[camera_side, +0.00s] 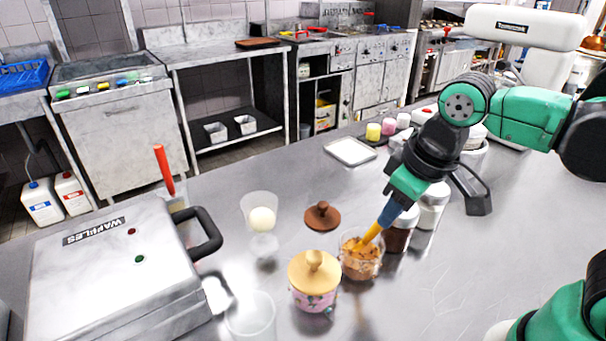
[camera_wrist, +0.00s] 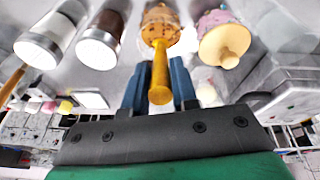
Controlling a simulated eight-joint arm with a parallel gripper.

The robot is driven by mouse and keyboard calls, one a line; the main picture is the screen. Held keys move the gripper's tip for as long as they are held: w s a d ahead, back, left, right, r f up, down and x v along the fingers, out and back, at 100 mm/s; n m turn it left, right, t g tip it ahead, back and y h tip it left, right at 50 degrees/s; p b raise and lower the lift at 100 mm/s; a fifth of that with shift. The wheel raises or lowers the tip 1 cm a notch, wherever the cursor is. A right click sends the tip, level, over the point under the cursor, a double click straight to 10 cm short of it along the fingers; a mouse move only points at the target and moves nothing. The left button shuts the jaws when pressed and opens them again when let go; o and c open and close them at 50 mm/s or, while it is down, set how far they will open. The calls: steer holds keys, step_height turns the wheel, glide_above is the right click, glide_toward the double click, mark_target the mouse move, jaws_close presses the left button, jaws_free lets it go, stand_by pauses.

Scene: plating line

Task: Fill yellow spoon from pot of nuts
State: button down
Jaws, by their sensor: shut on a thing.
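The yellow spoon (camera_side: 367,236) is held in my gripper (camera_side: 392,214). It slants down and left, with its lower end inside the pot of nuts (camera_side: 361,264). The spoon's bowl is hidden among the nuts. In the wrist view the yellow handle (camera_wrist: 160,72) stands between the two blue fingers of my gripper (camera_wrist: 158,84). The pot of nuts (camera_wrist: 160,25) shows at the top of that view. The pot is a clear, open container of brown pieces. A brown lid (camera_side: 322,215) with a knob lies on the table behind it.
A pink pot with a tan lid (camera_side: 315,280) stands close at left of the nuts. Dark and white jars (camera_side: 400,232) stand close at right. A glass with a pale ball (camera_side: 262,221), an empty glass (camera_side: 251,317) and a waffle iron (camera_side: 115,265) are further left.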

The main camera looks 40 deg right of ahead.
steer(key=shift+s, duration=0.3)
steer(key=shift+w, duration=0.7)
stand_by(0.4)
steer(key=shift+s+f, duration=0.1)
steer(key=shift+s, duration=0.45)
steer(key=shift+s, duration=0.15)
stand_by(0.3)
steer(key=shift+r, duration=4.7)
